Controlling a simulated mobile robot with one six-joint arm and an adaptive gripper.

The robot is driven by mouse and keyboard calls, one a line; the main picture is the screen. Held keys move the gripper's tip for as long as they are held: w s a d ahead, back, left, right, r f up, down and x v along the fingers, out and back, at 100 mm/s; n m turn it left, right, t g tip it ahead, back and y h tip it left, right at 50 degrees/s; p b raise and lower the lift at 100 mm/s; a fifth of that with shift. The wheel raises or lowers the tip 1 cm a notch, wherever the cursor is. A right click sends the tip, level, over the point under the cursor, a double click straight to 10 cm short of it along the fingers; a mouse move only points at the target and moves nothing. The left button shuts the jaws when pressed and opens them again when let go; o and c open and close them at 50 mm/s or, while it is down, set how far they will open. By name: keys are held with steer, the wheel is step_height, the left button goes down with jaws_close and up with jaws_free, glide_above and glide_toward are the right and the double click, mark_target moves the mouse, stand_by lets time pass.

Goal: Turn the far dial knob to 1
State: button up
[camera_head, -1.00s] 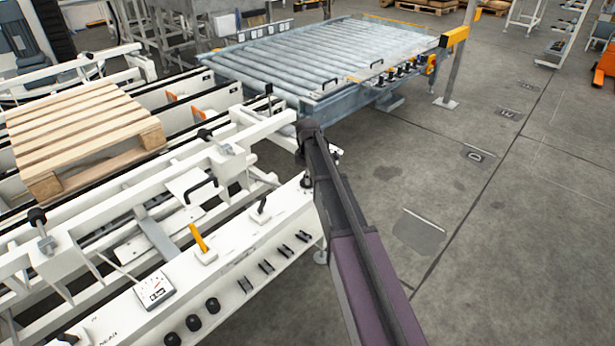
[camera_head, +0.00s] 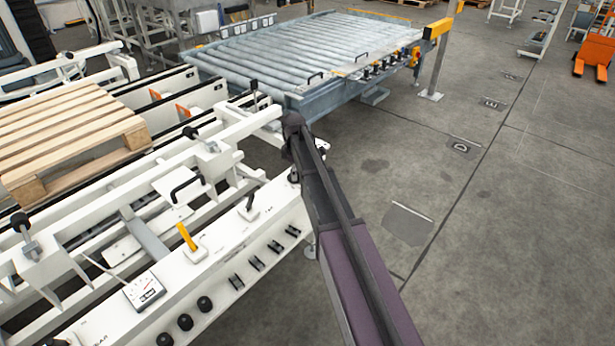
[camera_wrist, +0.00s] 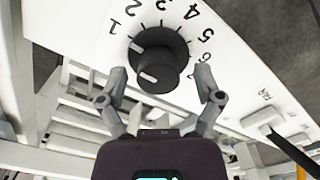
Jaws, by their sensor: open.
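The dial knob (camera_wrist: 158,62) is black and round, on a white panel, with the numbers 1 to 6 printed around its upper side in the wrist view. Its white marks are on its left side, the lower skirt mark facing roughly toward the 1 (camera_wrist: 115,27); exact alignment is hard to tell. My gripper (camera_wrist: 161,77) is open, with one finger on each side of the knob and gaps visible between fingers and knob. In the head view my arm reaches to the far end of the white control panel (camera_head: 215,262), hiding my gripper.
A yellow-handled lever (camera_head: 187,238), a gauge (camera_head: 144,290) and several black knobs sit on the panel. A wooden pallet (camera_head: 65,140) lies on the conveyor at left. A roller table (camera_head: 300,55) stands behind.

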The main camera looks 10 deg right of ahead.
steer(key=shift+m, duration=0.4)
